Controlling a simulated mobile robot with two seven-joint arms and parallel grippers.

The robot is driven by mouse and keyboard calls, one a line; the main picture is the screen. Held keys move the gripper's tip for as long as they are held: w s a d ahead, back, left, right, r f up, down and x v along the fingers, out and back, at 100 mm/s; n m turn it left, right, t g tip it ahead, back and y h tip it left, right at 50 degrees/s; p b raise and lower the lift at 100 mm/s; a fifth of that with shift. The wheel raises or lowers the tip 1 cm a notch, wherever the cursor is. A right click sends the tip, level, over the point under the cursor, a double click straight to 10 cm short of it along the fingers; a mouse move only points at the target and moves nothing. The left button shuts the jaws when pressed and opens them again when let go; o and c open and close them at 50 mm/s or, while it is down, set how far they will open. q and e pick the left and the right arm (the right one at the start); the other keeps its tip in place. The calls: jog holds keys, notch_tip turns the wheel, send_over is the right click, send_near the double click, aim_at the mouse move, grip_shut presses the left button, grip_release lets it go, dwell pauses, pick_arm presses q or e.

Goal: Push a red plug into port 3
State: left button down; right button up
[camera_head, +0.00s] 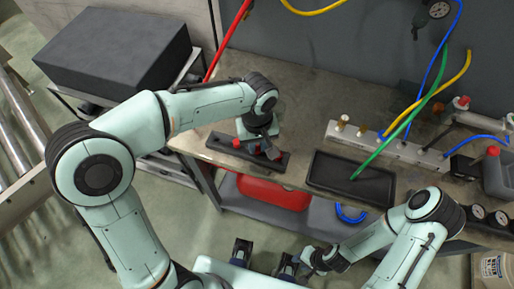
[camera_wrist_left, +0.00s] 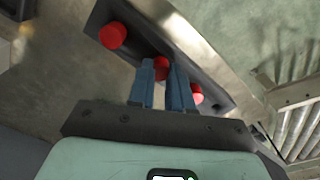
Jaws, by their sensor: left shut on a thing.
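A dark rack (camera_head: 218,146) with red plugs lies on the bench at its left front; it also shows in the left wrist view (camera_wrist_left: 212,76). My left gripper (camera_wrist_left: 163,72) is shut on the middle red plug (camera_wrist_left: 160,64), which is partly hidden between the fingers and appears still at the rack. One red plug (camera_wrist_left: 113,35) stands to its left and another (camera_wrist_left: 197,95) to its right. A pale metal port block (camera_head: 404,150) with hoses stands at the back right; its port numbers are too small to read. My right gripper (camera_head: 307,262) is low at the front, its fingers unclear.
A black tray (camera_head: 330,183) lies on the bench between the rack and the port block. A green hose (camera_head: 400,128) hangs down to the tray. A grey canister (camera_head: 497,170) and gauges (camera_head: 478,211) are at the right. A large dark box (camera_head: 120,50) stands at the left.

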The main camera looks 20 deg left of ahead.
aim_at(257, 148)
pick_arm(q)
jog(key=shift+r+p, duration=0.45)
jog(key=shift+r, duration=0.25)
pick_arm(e)
jog(key=shift+w+r, duration=0.2)
jog(key=shift+r, duration=0.35)
